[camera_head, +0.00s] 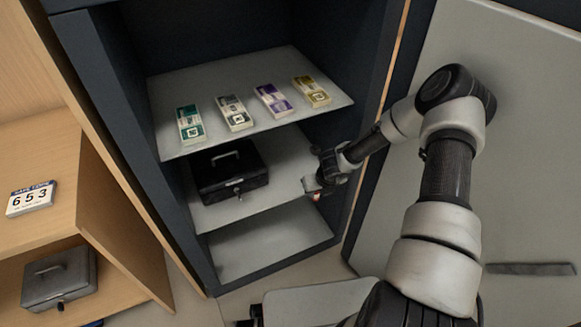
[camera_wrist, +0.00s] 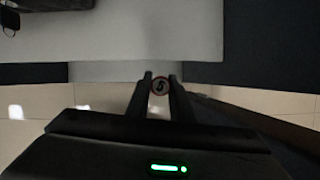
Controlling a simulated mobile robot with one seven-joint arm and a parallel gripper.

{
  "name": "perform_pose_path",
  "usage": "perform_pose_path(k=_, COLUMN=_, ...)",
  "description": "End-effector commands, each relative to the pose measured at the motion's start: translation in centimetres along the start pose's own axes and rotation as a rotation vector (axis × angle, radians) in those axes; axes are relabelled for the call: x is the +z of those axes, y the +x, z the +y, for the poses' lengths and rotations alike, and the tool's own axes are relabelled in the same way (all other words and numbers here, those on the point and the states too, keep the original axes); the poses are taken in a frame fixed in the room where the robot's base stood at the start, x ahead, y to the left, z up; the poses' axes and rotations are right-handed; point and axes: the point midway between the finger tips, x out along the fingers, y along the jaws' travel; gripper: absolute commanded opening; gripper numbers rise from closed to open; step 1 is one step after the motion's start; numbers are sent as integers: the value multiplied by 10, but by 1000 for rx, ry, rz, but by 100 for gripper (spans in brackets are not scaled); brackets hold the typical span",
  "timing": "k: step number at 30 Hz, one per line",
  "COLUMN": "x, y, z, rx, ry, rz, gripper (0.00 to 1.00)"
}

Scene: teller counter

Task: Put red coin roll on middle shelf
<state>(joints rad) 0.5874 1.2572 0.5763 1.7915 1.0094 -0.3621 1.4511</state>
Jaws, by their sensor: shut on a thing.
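My gripper (camera_head: 318,184) is at the front right edge of the middle shelf (camera_head: 285,160) inside the dark safe. In the wrist view my gripper (camera_wrist: 161,80) is shut on a small round-ended roll, the coin roll (camera_wrist: 161,86). Its end shows a reddish rim and a dark mark. A small reddish bit of the coin roll (camera_head: 316,197) shows below the fingers in the head view. In the wrist view the pale shelf (camera_wrist: 165,30) lies just beyond the fingertips. I cannot tell whether the roll touches the shelf.
A black cash box (camera_head: 230,172) stands on the left of the middle shelf. Several banknote bundles lie on the upper shelf (camera_head: 180,85). The lower shelf (camera_head: 270,245) looks empty. The right part of the middle shelf is clear. The open safe door (camera_head: 530,150) stands at right.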

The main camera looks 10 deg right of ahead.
Motion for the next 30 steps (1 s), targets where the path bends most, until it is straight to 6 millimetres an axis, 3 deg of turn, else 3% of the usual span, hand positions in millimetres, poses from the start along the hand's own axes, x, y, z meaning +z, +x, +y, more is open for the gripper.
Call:
perform_pose_path(k=3, x=32, y=10, z=1, rx=-1, ry=-5, rz=-5, gripper=0)
perform_pose_path(k=10, x=70, y=29, z=0, rx=1, ry=2, rz=-4, gripper=0)
perform_pose_path(k=18, x=92, y=39, z=1, rx=1, ry=-1, rz=-2, gripper=0)
perform_pose_path(k=24, x=119, y=54, z=1, rx=3, ry=1, rz=-1, gripper=0)
perform_pose_path(k=30, x=113, y=63, z=1, rx=1, ry=-4, rz=-1, gripper=0)
